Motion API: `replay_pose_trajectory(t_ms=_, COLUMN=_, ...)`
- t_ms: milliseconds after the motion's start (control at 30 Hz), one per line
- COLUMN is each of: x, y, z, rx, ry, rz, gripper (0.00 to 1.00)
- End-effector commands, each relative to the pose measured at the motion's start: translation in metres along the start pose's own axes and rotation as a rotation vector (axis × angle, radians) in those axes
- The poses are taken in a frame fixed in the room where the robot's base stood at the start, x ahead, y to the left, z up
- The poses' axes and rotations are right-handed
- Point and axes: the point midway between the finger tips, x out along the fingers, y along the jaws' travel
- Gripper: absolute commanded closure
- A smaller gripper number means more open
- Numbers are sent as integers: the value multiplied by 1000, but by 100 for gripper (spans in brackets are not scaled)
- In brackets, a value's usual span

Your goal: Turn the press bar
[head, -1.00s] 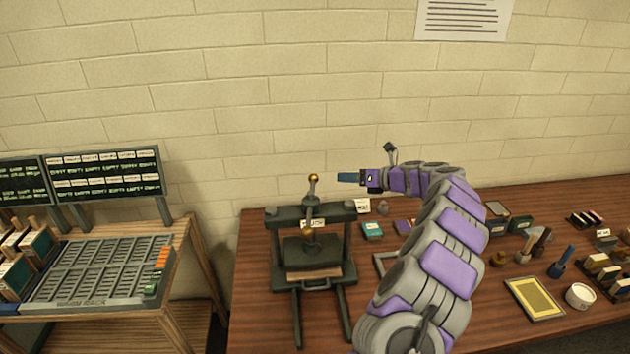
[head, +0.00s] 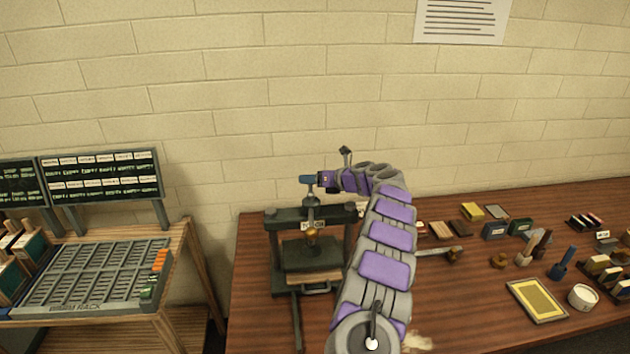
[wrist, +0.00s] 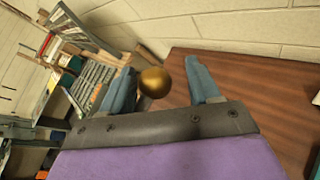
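The dark green press (head: 350,228) stands on the left part of the wooden table. Its press bar (head: 312,200) rises above the top beam. A brass ball (head: 312,236) shows at the front of the press, below the beam. My gripper (head: 308,179) is over the bar's upper end in the head view and hides it. In the wrist view my gripper (wrist: 168,84) is open, with a brass ball (wrist: 155,82) between its blue fingers. The ball looks closer to the left finger; a gap shows to the right finger. I cannot tell whether the left finger touches it.
A slatted drying rack (head: 95,275) with a dark board (head: 103,175) stands left of the table, across a gap. Several small boxes, brushes and a yellow-framed tray (head: 535,298) lie on the table's right side. A brick wall (head: 270,130) is behind.

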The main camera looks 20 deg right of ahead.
Motion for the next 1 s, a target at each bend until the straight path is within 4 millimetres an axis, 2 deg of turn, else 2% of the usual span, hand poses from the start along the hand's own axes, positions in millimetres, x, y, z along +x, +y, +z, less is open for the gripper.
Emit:
replay_pose_trajectory(t_ms=200, x=-3, y=-4, z=1, rx=3, ry=-4, rz=0, gripper=38)
replay_pose_trajectory(t_ms=833, x=-1, y=-7, z=-2, rx=5, ry=1, rz=-2, gripper=99)
replay_pose_trajectory(t_ms=1000, x=0, y=-7, z=-3, rx=5, ry=3, rz=-1, gripper=100)
